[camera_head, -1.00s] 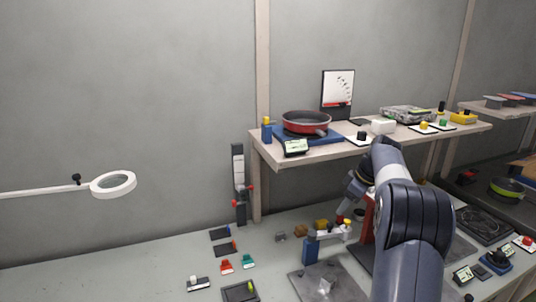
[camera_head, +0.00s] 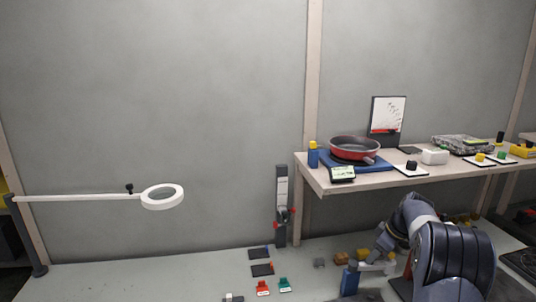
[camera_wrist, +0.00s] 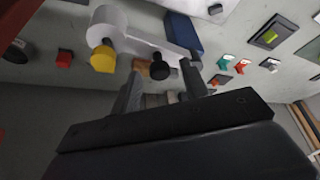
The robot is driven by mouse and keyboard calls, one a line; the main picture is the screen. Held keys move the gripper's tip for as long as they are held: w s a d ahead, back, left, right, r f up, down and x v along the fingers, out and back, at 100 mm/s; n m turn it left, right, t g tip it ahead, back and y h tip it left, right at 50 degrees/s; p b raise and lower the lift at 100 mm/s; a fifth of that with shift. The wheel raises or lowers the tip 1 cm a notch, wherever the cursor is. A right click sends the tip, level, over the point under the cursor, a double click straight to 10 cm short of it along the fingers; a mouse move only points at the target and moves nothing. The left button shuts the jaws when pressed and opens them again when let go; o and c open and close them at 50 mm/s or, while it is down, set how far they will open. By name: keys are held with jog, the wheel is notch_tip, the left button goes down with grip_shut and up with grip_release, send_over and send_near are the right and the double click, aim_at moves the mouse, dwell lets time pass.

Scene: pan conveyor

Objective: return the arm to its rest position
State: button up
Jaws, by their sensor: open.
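My arm (camera_head: 455,262) shows in the head view at the lower right, bent, in front of the workbench and below the shelf. Its far end reaches left, near a blue post with a white bar (camera_head: 350,280). My gripper (camera_wrist: 161,72) shows in the wrist view with its two dark fingers apart and nothing seen held between them. Beyond the fingers are the white bar, a yellow knob (camera_wrist: 103,58) and a black knob (camera_wrist: 160,68). I cannot tell the exact gap to them. The fingers cannot be made out clearly in the head view.
A shelf (camera_head: 312,178) above the bench holds a red pan (camera_head: 354,149) on a blue base, a blue bottle (camera_head: 313,155) and small devices. A ring lamp (camera_head: 162,197) stands out at the left. An upright dark stand (camera_head: 281,205) is by the wall. The bench's left part is bare.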

jog(key=b+v, duration=0.1)
jog(key=v, duration=1)
jog(key=p+x, duration=0.1)
jog(key=x, duration=1)
jog(key=s+a+r+m+h+p, duration=0.1)
jog(key=s+a+m+h+p, duration=0.2)
jog(key=m, duration=1.3)
jog(key=shift+s+a+r+h, duration=0.4)
jog(key=shift+s+a+h, duration=1.05)
jog(key=shift+s, duration=0.25)
jog(key=shift+s+a, duration=0.1)
